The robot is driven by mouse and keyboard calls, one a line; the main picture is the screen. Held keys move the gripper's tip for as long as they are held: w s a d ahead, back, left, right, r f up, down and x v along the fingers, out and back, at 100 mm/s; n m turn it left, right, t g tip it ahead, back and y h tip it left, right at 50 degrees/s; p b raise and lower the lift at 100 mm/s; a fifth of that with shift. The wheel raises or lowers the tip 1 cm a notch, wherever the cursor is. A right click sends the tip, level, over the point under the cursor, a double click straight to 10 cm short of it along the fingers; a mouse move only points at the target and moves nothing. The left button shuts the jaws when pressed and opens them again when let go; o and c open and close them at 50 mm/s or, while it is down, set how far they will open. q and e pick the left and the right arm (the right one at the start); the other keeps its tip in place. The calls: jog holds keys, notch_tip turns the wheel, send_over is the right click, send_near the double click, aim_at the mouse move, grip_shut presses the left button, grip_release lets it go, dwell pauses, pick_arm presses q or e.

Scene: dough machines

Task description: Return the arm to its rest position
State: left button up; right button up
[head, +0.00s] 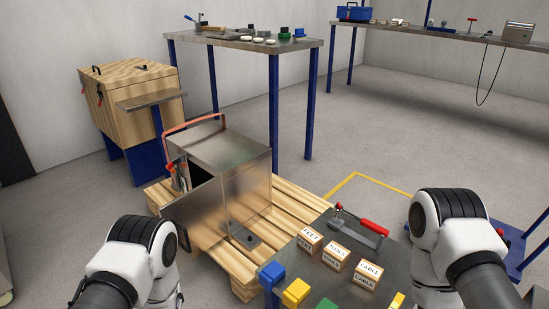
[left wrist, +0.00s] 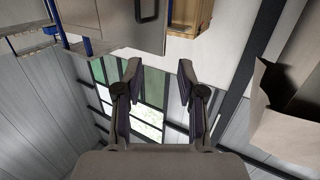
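My left arm (head: 135,255) comes in at the lower left of the head view, with its gripper out of sight there. In the left wrist view my left gripper (left wrist: 160,72) is open, its two dark fingers apart with nothing between them. The wrist camera looks past the fingers toward a wall with window panes. My right arm (head: 455,235) is at the lower right of the head view, beside the near table. Its gripper does not show in either view.
A metal box (head: 225,195) with a red-orange handle stands on a wooden pallet (head: 285,185) ahead. The near grey table (head: 312,275) carries labelled blocks (head: 335,257), coloured blocks and a red-handled clamp (head: 372,227). A workbench (head: 245,42) and wooden chest (head: 135,95) stand behind. Open floor lies at right.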

pick_arm(q)
jog(key=s+d+f+m+g+h, duration=0.1)
jog(key=s+f+g+h, duration=0.25)
jog(key=s+g, duration=0.8)
jog(key=s+d+f+m+g+h, duration=0.2)
jog(key=s+f+g, duration=0.25)
jog(key=s, duration=1.45)
notch_tip(320, 180, up, 32)
jog(key=p, duration=3.2)
jog(key=shift+w+p, duration=0.25)
jog(key=shift+p, duration=0.05)
